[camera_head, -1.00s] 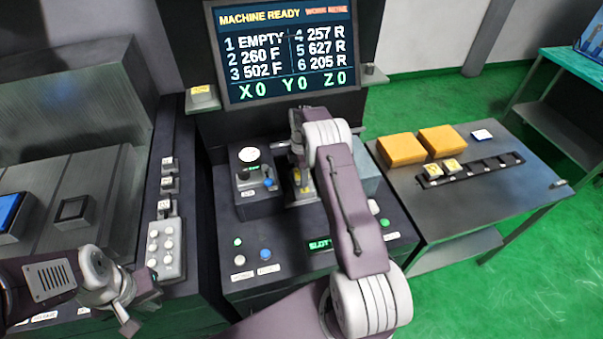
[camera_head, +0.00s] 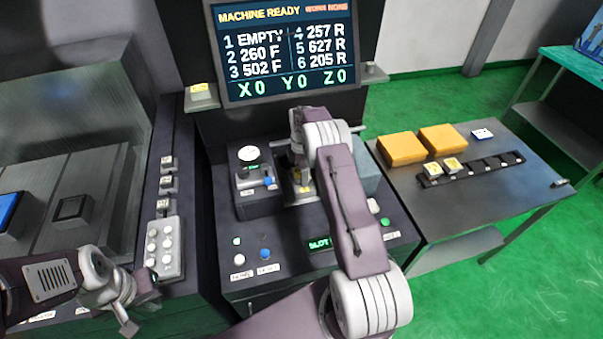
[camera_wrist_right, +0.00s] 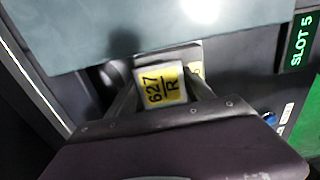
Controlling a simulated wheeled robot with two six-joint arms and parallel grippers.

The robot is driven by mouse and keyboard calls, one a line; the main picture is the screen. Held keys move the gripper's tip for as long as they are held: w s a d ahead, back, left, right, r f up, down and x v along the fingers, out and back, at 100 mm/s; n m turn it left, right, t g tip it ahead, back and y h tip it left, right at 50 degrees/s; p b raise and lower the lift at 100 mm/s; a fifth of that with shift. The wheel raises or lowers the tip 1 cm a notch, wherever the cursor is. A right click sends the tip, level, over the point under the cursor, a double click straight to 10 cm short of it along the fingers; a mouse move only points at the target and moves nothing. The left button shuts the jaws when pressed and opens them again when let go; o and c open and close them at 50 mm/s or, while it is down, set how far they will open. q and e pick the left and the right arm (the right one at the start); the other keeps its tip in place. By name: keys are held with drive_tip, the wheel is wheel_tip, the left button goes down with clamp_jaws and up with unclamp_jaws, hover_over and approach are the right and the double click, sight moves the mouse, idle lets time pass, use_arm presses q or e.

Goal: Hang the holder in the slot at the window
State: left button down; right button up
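The holder (camera_wrist_right: 160,84), a small block with a yellow and white label reading 627 R, sits between the fingers of my right gripper (camera_wrist_right: 160,88) in the right wrist view. The fingers appear to touch both its sides, so the gripper looks shut on it. In the head view my right arm covers most of the window area and the holder. A green SLOT 5 display (camera_wrist_right: 300,42) glows beside the gripper. My left gripper (camera_head: 135,312) hangs at the lower left, away from the window; its finger opening is unclear.
The screen (camera_head: 285,50) lists slot 1 as EMPTY and slot 5 as 627 R. The right table (camera_head: 455,205) carries yellow boxes (camera_head: 402,148) and a black rack (camera_head: 490,166) with small blocks.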

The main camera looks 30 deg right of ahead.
drive_tip(key=shift+s+a+f, duration=0.3)
drive_tip(key=shift+s+f, duration=0.2)
drive_tip(key=shift+f, duration=0.2)
drive_tip(key=shift+r, duration=0.25)
drive_tip(key=shift+w+r+p, duration=0.1)
drive_tip(key=shift+r+p, duration=0.55)
drive_tip(key=shift+p, duration=0.15)
drive_tip(key=r, duration=0.1)
drive_tip(key=r+b, duration=0.2)
drive_tip(key=shift+w+d+r, duration=0.2)
drive_tip(key=shift+w+r, duration=0.05)
drive_tip(key=shift+w, duration=0.05)
drive_tip(key=s+a+r+m, duration=0.3)
drive_tip(key=a+r, duration=0.2)
drive_tip(key=r, duration=0.4)
drive_tip(key=s+a+f+m, duration=0.1)
drive_tip(key=s+a+m, duration=0.4)
drive_tip(key=s, duration=0.6)
drive_tip(key=s+a+f+m+t, duration=0.1)
drive_tip(key=s+a+m, duration=0.4)
drive_tip(key=s, duration=0.6)
drive_tip(key=m, duration=0.2)
drive_tip(key=shift+s+a+m, duration=0.2)
drive_tip(key=shift+s+m, duration=0.1)
drive_tip(key=shift+s, duration=0.05)
